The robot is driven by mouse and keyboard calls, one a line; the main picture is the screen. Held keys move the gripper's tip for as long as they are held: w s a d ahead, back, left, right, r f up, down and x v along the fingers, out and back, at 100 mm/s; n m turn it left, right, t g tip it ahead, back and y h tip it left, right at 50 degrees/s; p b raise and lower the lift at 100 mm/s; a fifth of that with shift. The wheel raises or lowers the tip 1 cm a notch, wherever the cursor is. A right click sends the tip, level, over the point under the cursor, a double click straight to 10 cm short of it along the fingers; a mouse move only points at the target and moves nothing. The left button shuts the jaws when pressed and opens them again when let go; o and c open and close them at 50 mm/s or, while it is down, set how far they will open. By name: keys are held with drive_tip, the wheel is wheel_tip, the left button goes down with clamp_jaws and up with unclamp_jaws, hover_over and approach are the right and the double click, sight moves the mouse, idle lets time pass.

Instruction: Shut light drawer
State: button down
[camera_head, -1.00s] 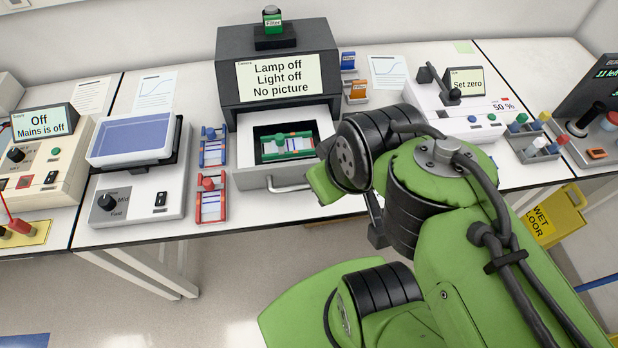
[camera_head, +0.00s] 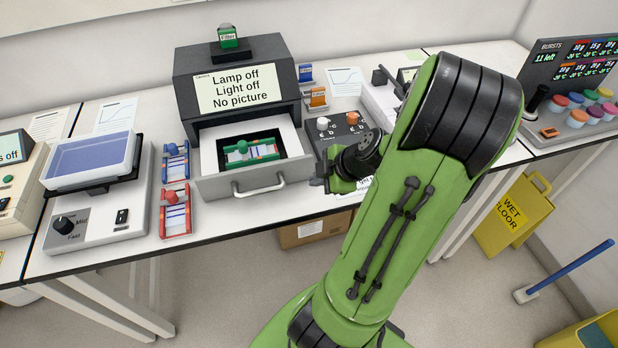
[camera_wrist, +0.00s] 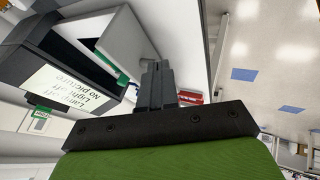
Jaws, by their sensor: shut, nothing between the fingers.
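The light drawer (camera_head: 213,188) is pulled out from the dark grey cabinet (camera_head: 184,78), with its metal handle (camera_head: 260,188) on the front. A green-handled gel tray (camera_head: 250,151) sits inside the drawer. The cabinet's screen (camera_head: 238,89) reads "Lamp off, Light off, No picture". My gripper (camera_head: 325,172) is just right of the drawer's front right corner, apart from the handle. In the wrist view, my gripper's fingers (camera_wrist: 155,72) are shut and empty, with the pale drawer (camera_wrist: 128,42) beyond them; contact cannot be told.
A blue tray (camera_head: 176,162) and a red tray (camera_head: 175,210) lie left of the drawer. A rocker with a blue-topped platform (camera_head: 92,155) stands further left. A dark box with white and orange knobs (camera_head: 338,128) is close behind my gripper.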

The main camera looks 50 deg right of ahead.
sight(291, 179)
drive_tip(key=b+x, duration=0.1)
drive_tip(key=x, duration=0.7)
drive_tip(key=shift+s, duration=0.1)
drive_tip(key=shift+w+d+r, duration=0.25)
drive_tip(key=shift+w+d, duration=0.65)
drive_tip(key=shift+w, duration=0.3)
drive_tip(key=shift+w+d+p, duration=0.25)
drive_tip(key=shift+w+p, duration=0.05)
